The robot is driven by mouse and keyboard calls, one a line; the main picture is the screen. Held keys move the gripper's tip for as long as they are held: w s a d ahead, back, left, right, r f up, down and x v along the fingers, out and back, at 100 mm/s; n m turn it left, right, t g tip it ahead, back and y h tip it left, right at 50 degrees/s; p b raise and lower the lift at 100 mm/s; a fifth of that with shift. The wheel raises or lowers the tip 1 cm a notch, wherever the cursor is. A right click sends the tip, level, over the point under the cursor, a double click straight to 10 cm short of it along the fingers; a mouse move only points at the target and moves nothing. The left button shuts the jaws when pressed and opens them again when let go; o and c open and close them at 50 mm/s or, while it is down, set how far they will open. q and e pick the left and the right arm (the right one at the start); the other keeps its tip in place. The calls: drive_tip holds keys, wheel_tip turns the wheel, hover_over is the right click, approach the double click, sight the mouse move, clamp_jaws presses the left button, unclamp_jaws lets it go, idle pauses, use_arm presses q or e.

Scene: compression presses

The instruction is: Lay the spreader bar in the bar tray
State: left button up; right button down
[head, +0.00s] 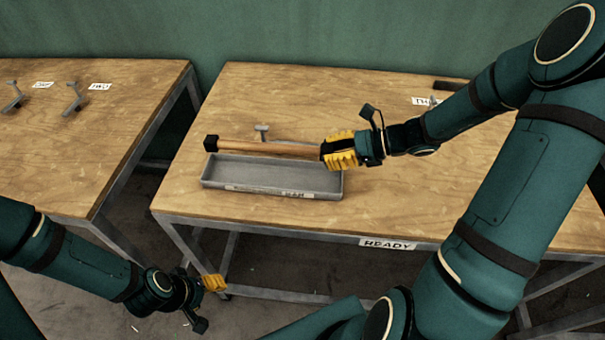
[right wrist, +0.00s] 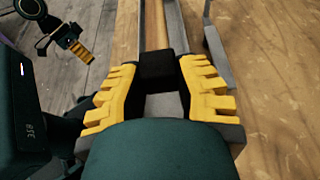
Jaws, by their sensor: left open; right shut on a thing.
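The spreader bar (head: 268,148) is a wooden rod with black ends. My right gripper (head: 338,150) is shut on its right end; the black end (right wrist: 157,70) shows between the yellow fingers in the right wrist view. The bar lies lengthwise along the back side of the grey bar tray (head: 230,187), appearing over its rear rim; I cannot tell how high. Its left black end shows near the tray's back left corner. The tray's inside looks empty. My left gripper (head: 214,283) is open and empty, low in front of the table; it also shows in the right wrist view (right wrist: 78,48).
A small grey T-shaped piece (head: 262,130) stands just behind the bar. The table (head: 400,205) has a READY label (head: 388,244) on its front edge. Another table (head: 60,150) at left holds two grey handles. A dark object (head: 450,86) lies at the back right.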

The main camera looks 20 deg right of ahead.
sight(328, 185)
wheel_tip(328, 185, down, 8)
drive_tip(key=shift+r+b, duration=0.15)
drive_tip(key=shift+b, duration=0.85)
drive_tip(key=shift+f, duration=0.4)
drive_tip(key=shift+f+b, duration=0.2)
drive_tip(key=shift+b, duration=0.2)
drive_tip(key=c, duration=1.1)
unclamp_jaws()
